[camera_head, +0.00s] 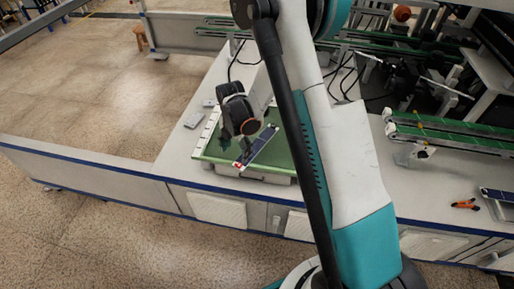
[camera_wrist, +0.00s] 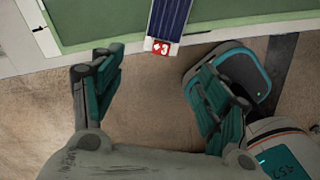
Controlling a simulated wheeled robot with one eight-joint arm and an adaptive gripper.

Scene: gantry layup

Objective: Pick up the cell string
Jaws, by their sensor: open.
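The cell string is a narrow dark blue strip with a white edge (camera_wrist: 170,20) and a red label at its near end. In the head view the cell string (camera_head: 262,146) lies on a green mat (camera_head: 215,146) on the workbench. My gripper (camera_wrist: 154,92) is open and empty, its two fingers spread wide. In the wrist view the string's labelled end lies beyond the fingertips, between them left to right. In the head view my wrist hangs over the mat's left part and hides some of it; the fingers are hard to make out there.
The white bench (camera_head: 173,168) has free room left of the mat, with a small grey item (camera_head: 198,104) there. Green conveyor rails (camera_head: 455,135) stand to the right. An orange tool (camera_head: 464,204) and another dark panel (camera_head: 500,196) lie at the far right.

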